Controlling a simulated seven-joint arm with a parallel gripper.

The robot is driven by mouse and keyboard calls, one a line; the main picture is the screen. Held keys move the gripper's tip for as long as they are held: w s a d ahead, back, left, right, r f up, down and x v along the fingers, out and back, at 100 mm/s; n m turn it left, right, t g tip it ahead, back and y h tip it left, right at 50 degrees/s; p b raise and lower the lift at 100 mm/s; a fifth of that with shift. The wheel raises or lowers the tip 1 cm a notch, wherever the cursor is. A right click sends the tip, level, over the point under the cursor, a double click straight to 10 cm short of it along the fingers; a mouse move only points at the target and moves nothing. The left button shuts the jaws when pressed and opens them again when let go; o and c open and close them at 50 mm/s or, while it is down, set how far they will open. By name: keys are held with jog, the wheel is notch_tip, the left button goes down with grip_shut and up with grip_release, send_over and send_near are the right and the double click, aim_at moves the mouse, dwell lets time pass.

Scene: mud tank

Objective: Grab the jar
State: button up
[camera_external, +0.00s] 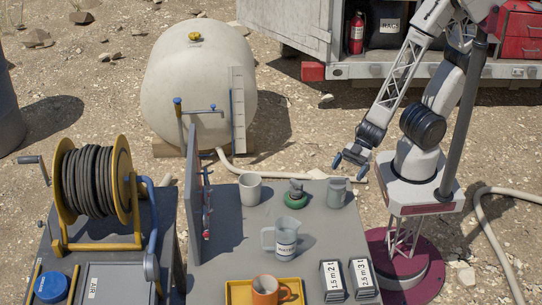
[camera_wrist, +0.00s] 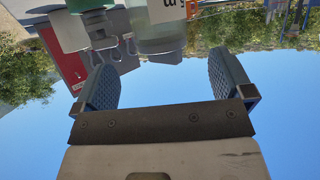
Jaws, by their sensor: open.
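The jar (camera_external: 337,192) looks like the small, pale grey-green vessel standing upright near the far right edge of the grey table. In the wrist view, a clear vessel with a white label (camera_wrist: 158,38), apparently this jar, is at the top centre, beyond the fingers and cut off by the frame. My gripper (camera_external: 349,167) is just above and slightly right of the jar in the external view, with blue fingers spread apart. In the wrist view my gripper (camera_wrist: 163,75) is open, with only sky visible between its pads. The jar appears apart from both fingers.
A green-based item (camera_external: 295,196) and a pale cup (camera_external: 250,188) stand left of the jar. A clear pitcher (camera_external: 283,240), an orange mug (camera_external: 265,291) on a yellow tray (camera_external: 232,291), and two labelled blocks (camera_external: 334,281) are nearer. An upright panel (camera_external: 193,205) borders the left.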

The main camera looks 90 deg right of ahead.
aim_at(337, 185)
jog(key=shift+a, duration=0.15)
jog(key=shift+x, duration=1.2)
jog(key=shift+f, duration=0.1)
jog(key=shift+x, duration=2.55)
jog(key=shift+w, duration=0.1)
jog(key=c, duration=1.5)
jog(key=shift+c, duration=0.2)
jog(key=shift+r, duration=0.3)
